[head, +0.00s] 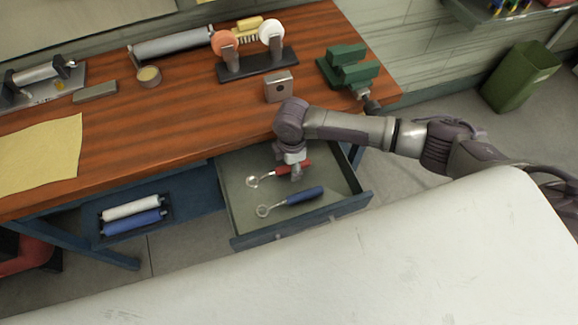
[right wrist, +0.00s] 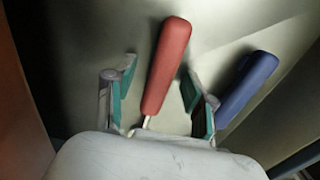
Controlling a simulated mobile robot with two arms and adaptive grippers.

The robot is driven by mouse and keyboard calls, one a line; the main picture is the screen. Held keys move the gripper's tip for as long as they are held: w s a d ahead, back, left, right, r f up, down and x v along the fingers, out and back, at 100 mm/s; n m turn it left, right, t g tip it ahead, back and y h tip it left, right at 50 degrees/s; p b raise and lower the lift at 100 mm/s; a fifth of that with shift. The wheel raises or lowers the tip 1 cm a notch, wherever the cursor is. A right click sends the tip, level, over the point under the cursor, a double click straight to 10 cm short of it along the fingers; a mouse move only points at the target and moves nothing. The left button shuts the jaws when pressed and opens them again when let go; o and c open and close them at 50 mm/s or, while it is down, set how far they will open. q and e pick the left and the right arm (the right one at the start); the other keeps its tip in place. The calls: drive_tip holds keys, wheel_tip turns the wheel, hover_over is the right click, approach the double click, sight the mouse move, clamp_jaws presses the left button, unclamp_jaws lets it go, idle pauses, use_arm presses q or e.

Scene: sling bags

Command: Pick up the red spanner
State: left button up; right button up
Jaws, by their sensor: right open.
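The red spanner (head: 264,178) lies in the open drawer under the workbench, with a red handle and a metal ring end at the left. My right gripper (head: 296,172) is over its handle. In the right wrist view the red spanner's handle (right wrist: 167,66) lies between the two open, green-padded fingers of my right gripper (right wrist: 152,88), with a gap on each side. The spanner's metal end is mostly hidden behind the gripper body there. My left gripper is not in view.
A blue-handled spanner (head: 302,196) lies nearer the drawer front; its handle is close beside the right-hand finger in the wrist view (right wrist: 247,82). The drawer's walls (head: 300,219) surround both tools. A metal block (head: 278,88) and a green vise (head: 347,68) stand on the bench above.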

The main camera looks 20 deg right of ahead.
clamp_jaws()
drive_tip(key=shift+r, duration=0.1)
idle(0.3)
